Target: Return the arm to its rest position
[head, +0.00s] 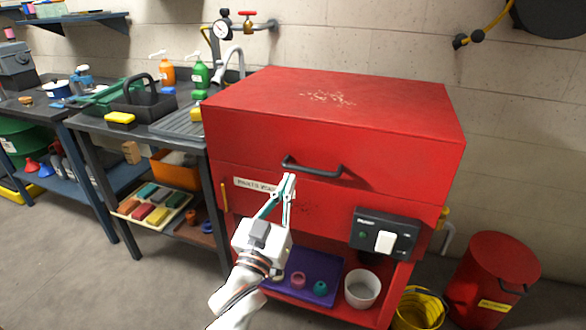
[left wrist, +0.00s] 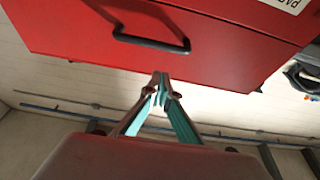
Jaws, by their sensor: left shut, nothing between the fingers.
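My left gripper (head: 288,180) is in front of the red cabinet (head: 320,120), just below and left of its dark handle (head: 313,170). Its fingers are together with nothing between them. In the left wrist view the closed fingertips (left wrist: 161,80) point toward the cabinet's red front, and the handle (left wrist: 150,42) shows above and beyond them. I cannot tell whether the fingertips touch the cabinet. My right gripper is not in view.
A dark bench (head: 160,132) with bottles and a caddy stands left of the cabinet. Below the cabinet are a purple tray (head: 320,270) and a white bucket (head: 362,288). A yellow bucket (head: 420,308) and red bin (head: 495,268) stand at right. Open floor lies at lower left.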

